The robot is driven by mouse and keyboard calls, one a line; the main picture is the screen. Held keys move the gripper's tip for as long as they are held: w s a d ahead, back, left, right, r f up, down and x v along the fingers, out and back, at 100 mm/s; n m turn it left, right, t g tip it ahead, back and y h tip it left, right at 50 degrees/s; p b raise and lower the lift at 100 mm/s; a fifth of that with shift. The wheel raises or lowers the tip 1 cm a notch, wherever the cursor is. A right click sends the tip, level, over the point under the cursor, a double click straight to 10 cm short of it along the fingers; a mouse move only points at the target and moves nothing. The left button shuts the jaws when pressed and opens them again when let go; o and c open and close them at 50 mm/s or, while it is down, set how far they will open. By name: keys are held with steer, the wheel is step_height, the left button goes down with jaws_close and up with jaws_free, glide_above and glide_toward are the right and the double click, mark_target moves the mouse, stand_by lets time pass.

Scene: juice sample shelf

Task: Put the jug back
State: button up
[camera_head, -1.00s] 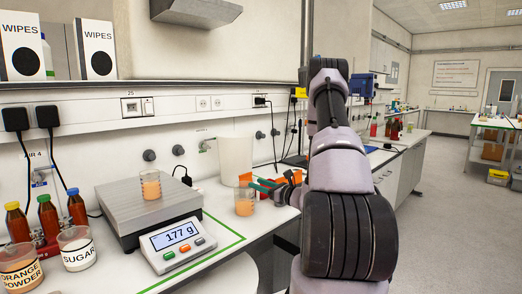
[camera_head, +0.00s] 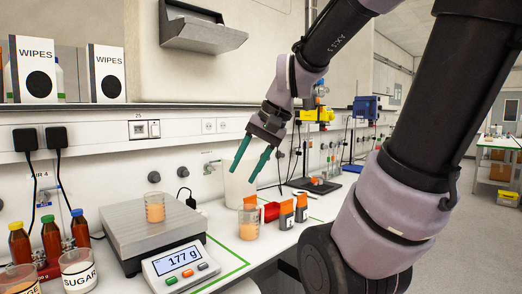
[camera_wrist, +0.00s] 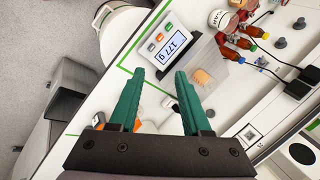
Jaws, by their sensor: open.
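A clear vessel of orange juice (camera_head: 249,226), which looks like the jug, stands upright on the bench right of the scale. A dark orange part shows at its top. A second clear beaker of orange juice (camera_head: 155,208) stands on the scale's plate and also shows in the wrist view (camera_wrist: 203,77). My gripper (camera_head: 246,176) is open and empty, above the bench and the jug, its green fingers pointing down. In the wrist view its fingers (camera_wrist: 159,76) are spread apart with nothing held. The jug is not clear in that view.
The scale (camera_head: 178,266) reads 177 g. A white bin-like container (camera_head: 238,185) stands behind the jug. Small dark containers with orange tops (camera_head: 287,213) and a red block (camera_head: 271,212) stand to its right. Capped brown bottles (camera_head: 50,240) and a sugar beaker (camera_head: 79,270) are at left.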

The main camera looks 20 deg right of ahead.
steer(key=d+r+t, duration=0.1)
steer(key=s+d+r+n+t+h, duration=0.1)
steer(key=s+d+r+t+h, duration=0.1)
steer(key=r, duration=0.1)
steer(key=shift+n, duration=0.4)
